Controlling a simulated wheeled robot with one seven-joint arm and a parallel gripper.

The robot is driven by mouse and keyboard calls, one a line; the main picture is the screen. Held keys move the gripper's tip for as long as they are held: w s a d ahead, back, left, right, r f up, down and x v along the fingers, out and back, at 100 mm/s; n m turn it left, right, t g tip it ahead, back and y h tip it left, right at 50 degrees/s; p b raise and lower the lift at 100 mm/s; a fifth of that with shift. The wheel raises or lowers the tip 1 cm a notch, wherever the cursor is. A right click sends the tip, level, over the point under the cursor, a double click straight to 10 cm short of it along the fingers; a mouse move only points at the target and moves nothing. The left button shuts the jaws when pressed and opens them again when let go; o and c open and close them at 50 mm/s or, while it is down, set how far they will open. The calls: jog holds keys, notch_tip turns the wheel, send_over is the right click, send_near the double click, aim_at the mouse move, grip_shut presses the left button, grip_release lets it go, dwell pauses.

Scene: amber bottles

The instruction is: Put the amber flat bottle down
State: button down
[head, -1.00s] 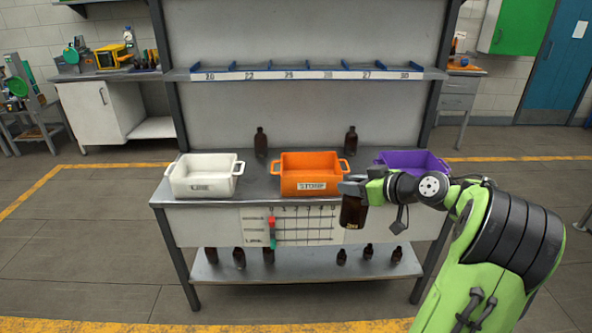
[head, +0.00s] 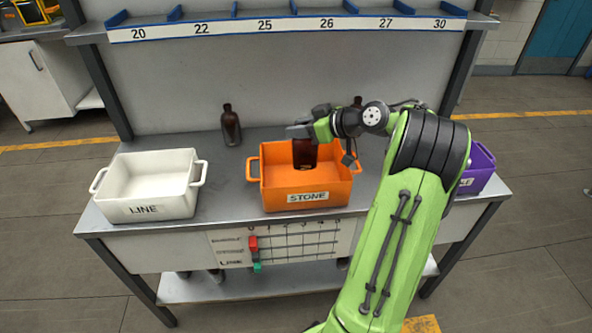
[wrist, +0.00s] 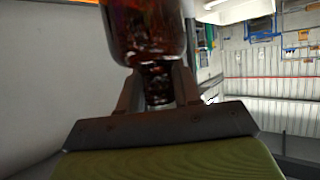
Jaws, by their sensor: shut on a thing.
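The amber flat bottle (head: 305,153) hangs from my gripper (head: 303,134) over the orange crate marked STONE (head: 270,191). Its lower part is within the crate's outline in the head view; I cannot tell whether it touches the crate floor. In the wrist view the two fingers of my gripper (wrist: 157,90) are shut on the neck of the bottle (wrist: 148,30).
A numbered shelf (head: 290,26) runs above.

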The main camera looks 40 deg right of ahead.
aim_at(300, 159)
jog(key=f+b, duration=0.1)
jog(key=f, duration=0.3)
jog(key=f+b, duration=0.2)
jog(key=f, duration=0.3)
jog(key=shift+s+a+f, duration=0.1)
jog(key=shift+s+f, duration=0.05)
jog(key=shift+s, duration=0.05)
jog(key=shift+f, duration=0.2)
jog(key=c, duration=0.8)
grip_release()
